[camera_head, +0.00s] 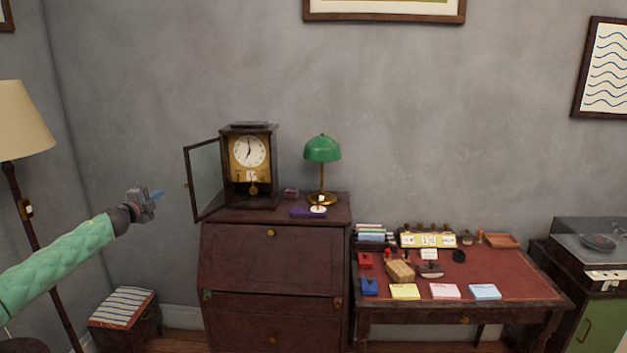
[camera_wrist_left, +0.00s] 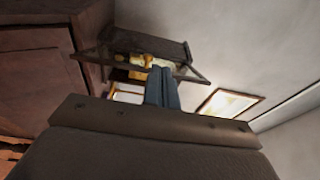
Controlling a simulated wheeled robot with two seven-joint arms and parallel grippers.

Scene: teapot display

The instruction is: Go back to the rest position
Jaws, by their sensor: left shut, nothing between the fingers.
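My left gripper (camera_head: 157,194) is at the end of the green-sleeved arm that comes in from the left in the head view. It is held in the air to the left of the clock's open glass door, apart from it. My right gripper does not show in either view.
A floor lamp (camera_head: 20,120) stands at the far left, near my left arm. A striped-top stool (camera_head: 123,308) is below. A green desk lamp (camera_head: 322,150) is on the bureau. To the right are a red-topped desk (camera_head: 520,283) with small items and a record player (camera_head: 598,242).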

